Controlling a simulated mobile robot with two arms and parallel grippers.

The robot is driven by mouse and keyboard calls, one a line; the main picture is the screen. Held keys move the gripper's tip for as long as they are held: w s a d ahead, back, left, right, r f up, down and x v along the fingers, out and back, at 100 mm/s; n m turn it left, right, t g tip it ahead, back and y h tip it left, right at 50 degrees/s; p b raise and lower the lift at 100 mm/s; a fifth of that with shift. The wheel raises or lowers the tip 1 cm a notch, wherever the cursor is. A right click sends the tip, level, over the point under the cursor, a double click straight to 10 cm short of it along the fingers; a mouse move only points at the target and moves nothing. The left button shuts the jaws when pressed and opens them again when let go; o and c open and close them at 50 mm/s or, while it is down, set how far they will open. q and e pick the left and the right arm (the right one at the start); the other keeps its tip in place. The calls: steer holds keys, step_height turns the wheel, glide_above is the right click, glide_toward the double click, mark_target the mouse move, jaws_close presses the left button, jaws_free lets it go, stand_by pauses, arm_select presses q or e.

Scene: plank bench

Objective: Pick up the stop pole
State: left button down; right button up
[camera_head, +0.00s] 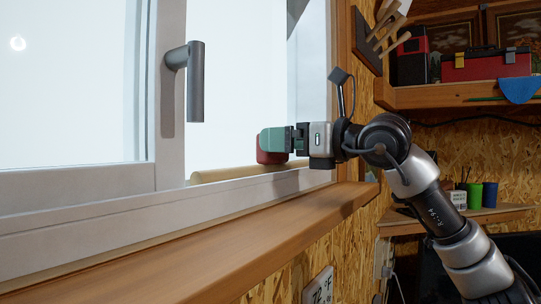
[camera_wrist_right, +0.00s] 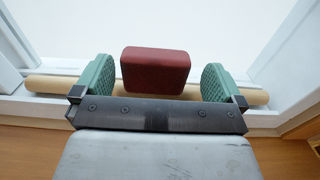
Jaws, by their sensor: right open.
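The stop pole (camera_head: 215,173) is a tan round rod lying along the window's bottom track. It also shows in the right wrist view (camera_wrist_right: 60,84), running across behind the fingers. A red block (camera_wrist_right: 155,70) sits at the middle of the pole in that view; I cannot tell whether it is fixed to it. In the head view the red block (camera_head: 265,156) is partly hidden by my right gripper (camera_head: 272,142). My right gripper is open, its green fingers on either side of the block, with gaps visible in the wrist view. My left gripper is not in view.
A window frame with a grey handle (camera_head: 196,82) stands at left. A wooden sill (camera_head: 190,245) runs below the track and is clear. A shelf (camera_head: 465,95) with a red toolbox (camera_head: 487,66) is at upper right, and a lower shelf holds colored cups (camera_head: 482,195).

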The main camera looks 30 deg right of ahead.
steer(key=shift+w+a+r+p, duration=0.2)
steer(key=shift+w+a+p, duration=0.15)
steer(key=shift+w, duration=0.1)
steer(key=shift+w+a+r+p, duration=0.15)
steer(key=shift+w+a+p, duration=0.1)
steer(key=shift+w+p, duration=0.15)
steer(key=shift+w+a, duration=0.2)
steer(key=shift+w, duration=0.15)
steer(key=shift+w+f, duration=0.25)
steer(key=shift+w, duration=0.05)
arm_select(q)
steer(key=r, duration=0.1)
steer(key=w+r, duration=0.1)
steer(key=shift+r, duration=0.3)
arm_select(e)
steer(key=shift+s+r, duration=0.1)
steer(key=c, duration=0.9)
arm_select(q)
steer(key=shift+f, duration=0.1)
